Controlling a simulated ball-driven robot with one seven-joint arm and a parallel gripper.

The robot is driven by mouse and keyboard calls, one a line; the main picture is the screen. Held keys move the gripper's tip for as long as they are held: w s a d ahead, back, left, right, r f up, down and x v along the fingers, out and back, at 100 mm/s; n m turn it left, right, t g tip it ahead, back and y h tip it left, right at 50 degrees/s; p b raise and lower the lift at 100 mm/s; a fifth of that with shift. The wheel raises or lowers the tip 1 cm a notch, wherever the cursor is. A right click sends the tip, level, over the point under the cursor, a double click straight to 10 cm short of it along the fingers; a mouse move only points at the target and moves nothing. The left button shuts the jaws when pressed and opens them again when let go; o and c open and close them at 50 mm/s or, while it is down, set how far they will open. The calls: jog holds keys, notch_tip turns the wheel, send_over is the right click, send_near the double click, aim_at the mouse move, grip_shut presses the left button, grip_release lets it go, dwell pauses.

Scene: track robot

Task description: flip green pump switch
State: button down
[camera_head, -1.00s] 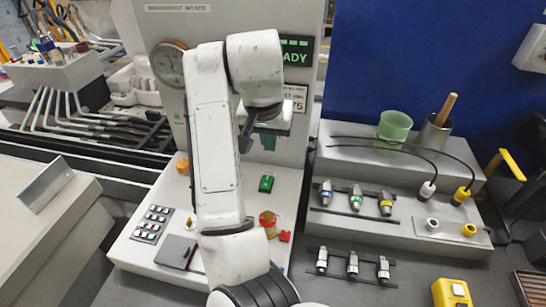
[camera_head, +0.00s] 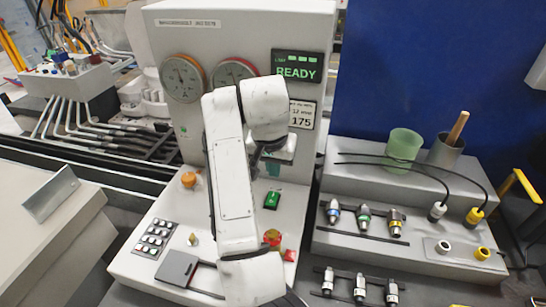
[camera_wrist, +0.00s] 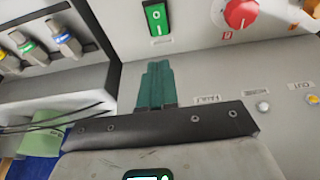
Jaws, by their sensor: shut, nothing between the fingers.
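The green pump switch (camera_head: 271,200) is a small green rocker on the sloping grey panel in the head view. In the wrist view the green switch (camera_wrist: 155,18) is at the top edge, with white marks on its face. My gripper (camera_wrist: 157,66) shows there as teal fingers, closed together with nothing between them. The fingertips point towards the switch, with a strip of grey panel between them in the picture. In the head view my gripper (camera_head: 281,155) hangs above the switch, partly hidden by my wrist.
An orange knob (camera_head: 189,179) and a keypad (camera_head: 154,239) sit further left. A READY display (camera_head: 297,67) is on the upright panel. Connectors (camera_head: 365,219) and a green cup (camera_head: 403,145) stand right.

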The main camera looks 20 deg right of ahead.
aim_at(275, 193)
jog(key=x, duration=0.4)
jog(key=s+p+x, duration=0.1)
jog(key=x, duration=0.2)
jog(key=shift+a+f, duration=0.25)
jog(key=shift+a, duration=0.05)
jog(key=shift+f, duration=0.15)
jog(key=shift+s+a+r+p, duration=0.3)
jog(key=shift+s+a+p, duration=0.2)
jog(key=shift+p, duration=0.25)
jog(key=shift+d, duration=0.1)
jog(key=shift+r+p, duration=0.5)
jog(key=shift+r, duration=0.05)
jog(key=r+p, duration=0.3)
jog(key=shift+w+d+r, duration=0.25)
notch_tip(275, 193, up, 9)
jog(key=b, duration=0.2)
jog(key=shift+s+a, duration=0.35)
jog(key=shift+s, duration=0.05)
jog(key=shift+r, duration=0.1)
